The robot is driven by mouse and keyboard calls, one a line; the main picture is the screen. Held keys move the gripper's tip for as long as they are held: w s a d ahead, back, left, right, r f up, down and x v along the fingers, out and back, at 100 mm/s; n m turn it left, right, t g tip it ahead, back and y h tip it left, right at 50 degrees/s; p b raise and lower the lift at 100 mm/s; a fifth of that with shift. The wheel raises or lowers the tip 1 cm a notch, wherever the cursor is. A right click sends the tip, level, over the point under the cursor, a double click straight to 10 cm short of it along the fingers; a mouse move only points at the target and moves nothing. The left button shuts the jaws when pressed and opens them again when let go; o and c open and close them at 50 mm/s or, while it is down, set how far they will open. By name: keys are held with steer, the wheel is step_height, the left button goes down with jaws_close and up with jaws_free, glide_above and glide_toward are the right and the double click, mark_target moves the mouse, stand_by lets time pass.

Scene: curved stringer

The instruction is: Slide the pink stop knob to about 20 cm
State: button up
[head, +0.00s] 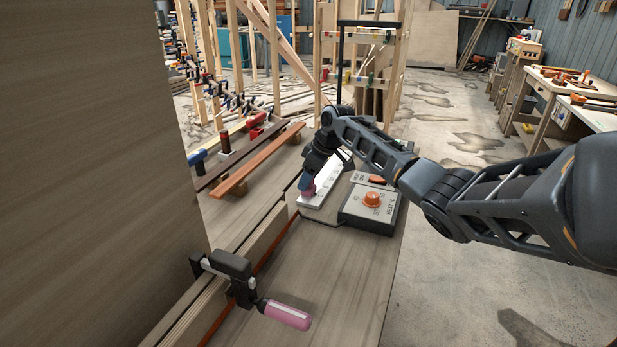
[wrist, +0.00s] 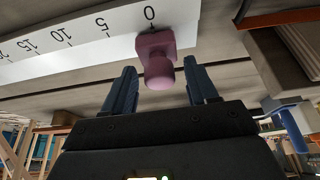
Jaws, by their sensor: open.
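The pink stop knob (wrist: 157,62) is at the 0 mark of a white ruler strip (wrist: 75,42) in the wrist view. The marks 5, 10, 15 and 20 run leftward from it and appear upside down. My gripper (wrist: 160,88) is open, with one dark blue finger to each side of the knob. Gaps show between the knob and both fingers. In the head view my gripper (head: 307,182) is over the near end of the white strip (head: 324,183), and only a bit of the pink knob (head: 308,191) shows beneath it.
A control box with an orange dial (head: 372,199) stands right of the strip. A black clamp with a pink handle (head: 287,314) grips the bench's near left edge. A large wooden panel (head: 90,170) fills the left. The bench front (head: 320,285) is bare.

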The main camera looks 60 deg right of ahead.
steer(key=shift+c, duration=0.2)
jaws_close()
stand_by(0.4)
